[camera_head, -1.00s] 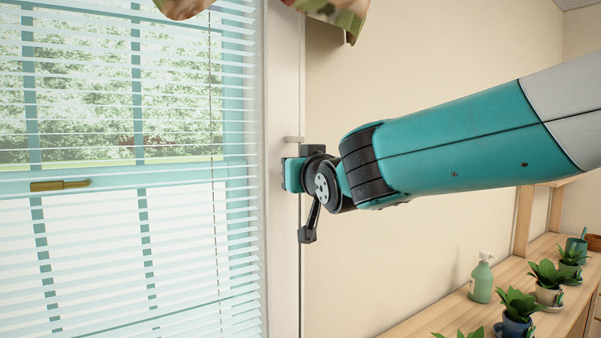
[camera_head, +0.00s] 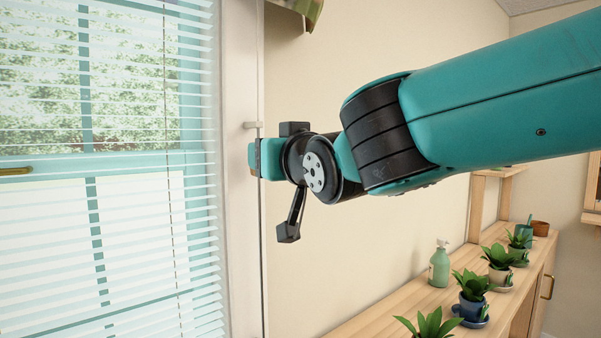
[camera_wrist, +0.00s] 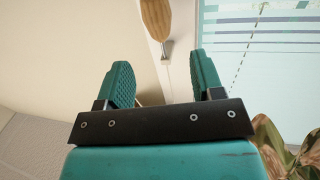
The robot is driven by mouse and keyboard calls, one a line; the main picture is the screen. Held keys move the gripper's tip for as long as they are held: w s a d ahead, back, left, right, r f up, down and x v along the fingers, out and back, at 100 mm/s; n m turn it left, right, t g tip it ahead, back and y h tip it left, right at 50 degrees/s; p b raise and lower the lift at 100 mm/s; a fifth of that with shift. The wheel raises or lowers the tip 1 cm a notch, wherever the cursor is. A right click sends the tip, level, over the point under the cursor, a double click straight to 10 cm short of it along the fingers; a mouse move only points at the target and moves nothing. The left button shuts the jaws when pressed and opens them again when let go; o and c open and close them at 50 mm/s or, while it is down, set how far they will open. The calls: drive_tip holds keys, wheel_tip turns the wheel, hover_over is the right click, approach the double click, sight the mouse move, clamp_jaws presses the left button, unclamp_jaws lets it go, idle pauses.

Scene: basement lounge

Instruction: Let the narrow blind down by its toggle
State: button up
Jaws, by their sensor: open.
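A wooden toggle (camera_wrist: 156,18) shows at the top of the wrist view, cut off by its edge, with a small pale fitting at its narrow end. My gripper (camera_wrist: 161,68) is open. Its two teal fingers stand apart, and the toggle is beyond their tips, roughly in line with the gap and not between them. In the head view my gripper (camera_head: 257,158) is at the window's right frame and mostly hides the toggle; a small tan patch shows at its tip. The white slatted blind (camera_head: 110,240) hangs over the window at left; it also shows in the wrist view (camera_wrist: 265,40).
A small pale peg (camera_head: 252,125) sticks out from the white window frame (camera_head: 240,70). A patterned valance (camera_head: 309,12) hangs above. A wooden shelf (camera_head: 385,316) at lower right holds several potted plants (camera_head: 473,293) and a green pump bottle (camera_head: 439,264).

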drive_tip(key=b+v, duration=0.2)
drive_tip(key=v, duration=0.7)
drive_tip(key=s+d+f+g+h+p, duration=0.1)
drive_tip(key=s+d+f+g+p, duration=0.1)
drive_tip(key=d+f+g, duration=0.35)
drive_tip(key=s+d+f+g+h+p, duration=0.1)
drive_tip(key=s+d+f+g, duration=0.15)
drive_tip(key=f, duration=0.65)
drive_tip(key=s+d+f+n+g+p, duration=0.1)
drive_tip(key=s+d+f+g, duration=0.1)
drive_tip(key=s, duration=0.5)
drive_tip(key=s+d+f+n+g+h, duration=0.1)
drive_tip(key=s+d+f+g, duration=0.1)
drive_tip(key=s+f+g, duration=0.3)
drive_tip(key=s+g, duration=0.1)
drive_tip(key=s, duration=0.2)
drive_tip(key=shift+d+f+p, duration=0.15)
drive_tip(key=shift+d+p, duration=0.25)
